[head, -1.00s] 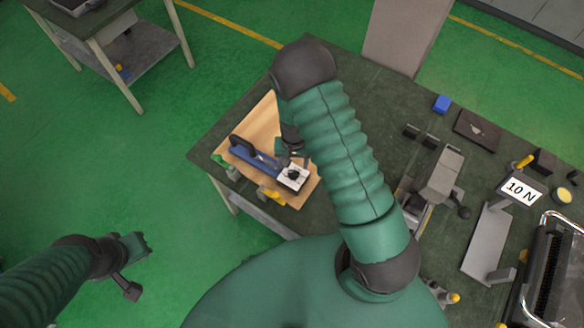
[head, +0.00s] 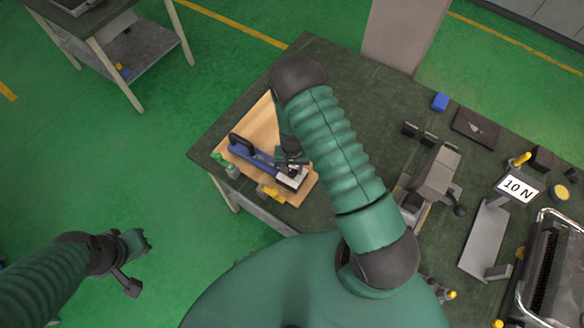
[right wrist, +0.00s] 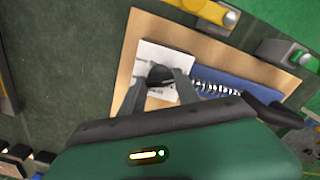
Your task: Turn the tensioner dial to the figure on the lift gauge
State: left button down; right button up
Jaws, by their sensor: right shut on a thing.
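The blue tensioner (head: 255,156) with its black handle lies on a tan board at the table's left corner. Its white dial plate (head: 290,182) is at the near right end, partly hidden by my right gripper (head: 292,167). In the right wrist view my right gripper (right wrist: 158,84) is shut on the black dial knob (right wrist: 160,73), one finger on each side. Marks on the white plate (right wrist: 152,56) are too small to read.
The tan board (right wrist: 128,50) lies under the tensioner, with yellow (head: 270,194) and green (head: 219,160) clamps at its edge. The table's far left is clear.

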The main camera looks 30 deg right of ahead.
jog(key=shift+d, duration=0.1)
grip_shut()
jog(key=shift+m, duration=0.3)
jog(key=shift+m+b, duration=0.35)
jog(key=shift+m, duration=0.15)
jog(key=m+b, duration=0.1)
jog(key=m, duration=0.5)
jog(key=shift+w+m, duration=0.1)
jog(key=shift+m, duration=2.2)
